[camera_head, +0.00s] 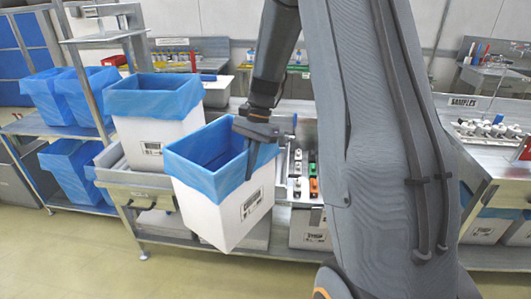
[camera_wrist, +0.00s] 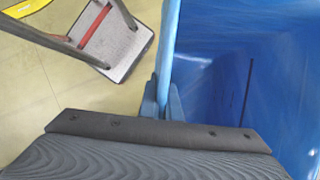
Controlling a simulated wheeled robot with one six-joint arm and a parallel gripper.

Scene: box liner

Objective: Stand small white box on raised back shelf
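A white box (camera_head: 232,208) with a blue liner folded over its rim hangs tilted in the air in front of the bench, with a barcode label on its right face. My gripper (camera_head: 253,160) is shut on its right rim, one finger showing outside the wall. In the wrist view the gripper (camera_wrist: 162,100) pinches the blue-lined wall (camera_wrist: 169,40), and the liner's inside (camera_wrist: 245,70) fills the right. Another white box (camera_head: 155,130) with a blue liner stands upright on the bench behind. A raised shelf (camera_head: 105,36) is at the upper left; I cannot tell if it is the task's shelf.
Several blue-lined boxes (camera_head: 70,170) stand on the left rack. The bench holds trays of small coloured parts (camera_head: 313,170). A box (camera_head: 310,228) sits on the lower shelf. My arm hides the bench's right-middle. The floor (camera_head: 80,250) at front left is clear.

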